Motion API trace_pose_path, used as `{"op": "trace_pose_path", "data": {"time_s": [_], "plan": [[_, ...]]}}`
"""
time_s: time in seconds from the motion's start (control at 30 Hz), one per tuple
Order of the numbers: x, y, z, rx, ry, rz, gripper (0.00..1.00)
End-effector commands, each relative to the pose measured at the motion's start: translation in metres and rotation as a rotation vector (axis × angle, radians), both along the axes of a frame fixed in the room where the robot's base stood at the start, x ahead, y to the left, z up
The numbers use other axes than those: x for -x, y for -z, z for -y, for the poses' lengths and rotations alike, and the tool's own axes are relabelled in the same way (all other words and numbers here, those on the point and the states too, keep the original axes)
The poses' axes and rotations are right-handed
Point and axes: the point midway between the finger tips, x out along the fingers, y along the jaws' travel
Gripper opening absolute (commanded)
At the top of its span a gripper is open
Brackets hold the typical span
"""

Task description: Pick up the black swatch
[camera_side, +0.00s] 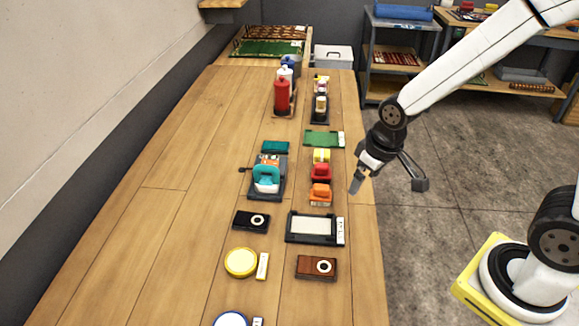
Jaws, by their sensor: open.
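The black swatch (240,218) looks like a small dark block with a white ring on its right part. It lies flat on the wooden table, left of a framed white panel. My gripper (387,184) is open and empty, above the right edge of the table. It is well to the right of the black swatch and a little farther back, apart from it. Nothing hides the swatch.
A brown block (303,266) with a similar ring lies nearer right. A teal-handled device (267,178) stands behind the swatch, and a yellow disc (240,262) lies in front. The table's left side (150,220) is clear.

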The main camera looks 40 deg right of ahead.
Motion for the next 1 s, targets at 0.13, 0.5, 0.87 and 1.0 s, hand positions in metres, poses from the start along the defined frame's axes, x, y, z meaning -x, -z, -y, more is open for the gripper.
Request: {"op": "trace_pose_path", "data": {"time_s": [0.13,0.5,0.87,1.0], "plan": [[-0.036,0.004,-0.017,0.010,-0.084,-0.028,1.00],[-0.117,0.028,-0.075,0.036,-0.310,-0.101,1.00],[-0.170,0.068,-0.141,0.061,-0.523,-0.166,1.00],[-0.180,0.081,-0.160,0.067,-0.581,-0.184,1.00]]}}
